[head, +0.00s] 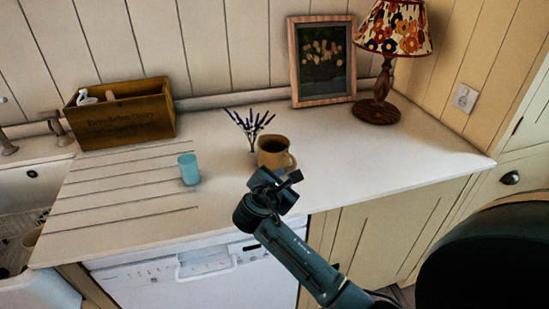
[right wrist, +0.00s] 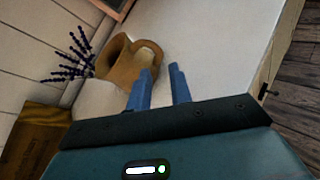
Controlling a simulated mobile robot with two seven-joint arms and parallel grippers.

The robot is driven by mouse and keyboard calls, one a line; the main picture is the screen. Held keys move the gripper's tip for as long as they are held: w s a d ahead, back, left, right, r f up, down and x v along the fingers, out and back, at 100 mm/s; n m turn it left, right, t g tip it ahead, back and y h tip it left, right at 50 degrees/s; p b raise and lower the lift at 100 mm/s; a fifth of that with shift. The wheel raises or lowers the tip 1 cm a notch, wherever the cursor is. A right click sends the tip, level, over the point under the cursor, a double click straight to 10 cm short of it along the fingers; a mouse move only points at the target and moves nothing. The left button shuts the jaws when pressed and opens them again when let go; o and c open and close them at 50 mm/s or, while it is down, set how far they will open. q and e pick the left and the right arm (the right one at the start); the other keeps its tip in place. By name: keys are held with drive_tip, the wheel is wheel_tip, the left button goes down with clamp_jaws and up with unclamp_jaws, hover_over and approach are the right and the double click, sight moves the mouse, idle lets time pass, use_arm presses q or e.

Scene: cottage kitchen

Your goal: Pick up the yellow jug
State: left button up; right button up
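The yellow jug (head: 274,153), mustard-coloured with a dark opening and a side handle, stands on the white countertop. In the right wrist view the jug (right wrist: 117,62) lies just beyond my fingertips, its handle towards them. My right gripper (head: 278,178) is in front of the jug at the counter's front edge. In the right wrist view its two blue fingers (right wrist: 161,70) are apart with nothing between them. The left finger overlaps the picture of the jug near the handle; I cannot tell whether they touch. My left gripper is not in view.
Lavender sprigs (head: 250,128) stand behind the jug. A light-blue cup (head: 189,169) is to its left, with a wooden box (head: 122,116) further back. A framed picture (head: 322,62) and a lamp (head: 379,100) stand behind at right. The counter right of the jug (head: 400,150) is clear.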

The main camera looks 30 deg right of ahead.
sight(292, 167)
drive_tip(key=x, duration=0.6)
drive_tip(key=shift+w+d+r+p, duration=0.15)
drive_tip(key=shift+w+d+p, duration=0.1)
drive_tip(key=shift+p, duration=0.15)
drive_tip(key=shift+a, duration=0.1)
clamp_jaws()
